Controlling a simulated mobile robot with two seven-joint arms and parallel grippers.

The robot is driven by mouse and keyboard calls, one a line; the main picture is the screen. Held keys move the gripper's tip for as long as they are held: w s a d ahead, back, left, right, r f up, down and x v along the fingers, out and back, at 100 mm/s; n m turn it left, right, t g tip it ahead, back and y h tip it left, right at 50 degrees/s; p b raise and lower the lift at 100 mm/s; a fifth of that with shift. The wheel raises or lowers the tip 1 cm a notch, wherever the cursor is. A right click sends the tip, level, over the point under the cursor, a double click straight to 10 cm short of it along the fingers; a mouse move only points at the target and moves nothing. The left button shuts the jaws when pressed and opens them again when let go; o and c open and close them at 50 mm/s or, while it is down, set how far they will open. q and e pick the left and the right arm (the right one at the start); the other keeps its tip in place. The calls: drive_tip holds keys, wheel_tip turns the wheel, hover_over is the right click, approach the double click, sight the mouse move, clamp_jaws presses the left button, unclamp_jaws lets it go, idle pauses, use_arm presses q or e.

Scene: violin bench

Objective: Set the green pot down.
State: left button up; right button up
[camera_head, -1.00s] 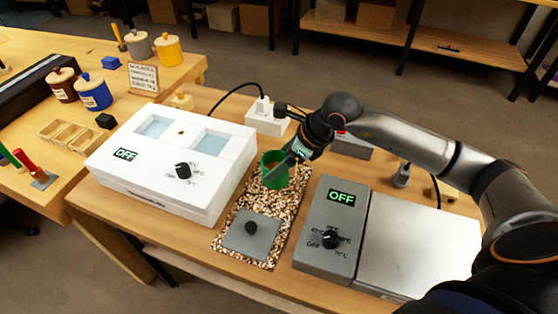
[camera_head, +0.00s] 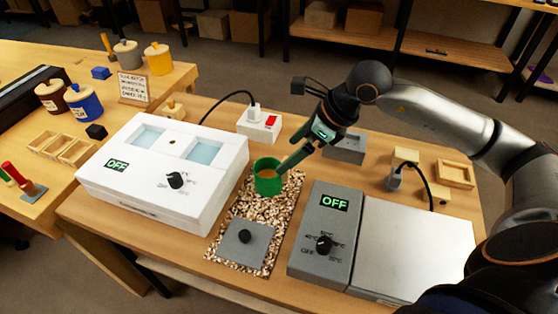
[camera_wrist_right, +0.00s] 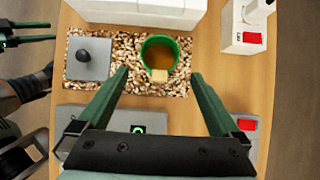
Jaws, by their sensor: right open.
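The green pot (camera_head: 268,184) stands upright and open-topped on the far end of the speckled mat (camera_head: 276,243), with amber contents inside. It also shows in the right wrist view (camera_wrist_right: 146,46), with a small pale block (camera_wrist_right: 160,76) at its near rim. My right gripper (camera_head: 287,168) is open and empty. Its fingers are spread behind and to the right of the pot in the head view. In the right wrist view the fingertips (camera_wrist_right: 160,74) lie apart, with the pot beyond them. My left gripper (camera_wrist_right: 32,32) seems to show partly at the left edge there.
A grey lid with a dark knob (camera_head: 245,237) lies on the mat's near end. A white two-well heater (camera_head: 165,185) stands left and a grey controller (camera_head: 325,235) with a steel plate (camera_head: 415,245) right. A white switch box (camera_head: 259,125) is behind.

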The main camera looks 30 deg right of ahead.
drive_tip(key=shift+v, duration=1.55)
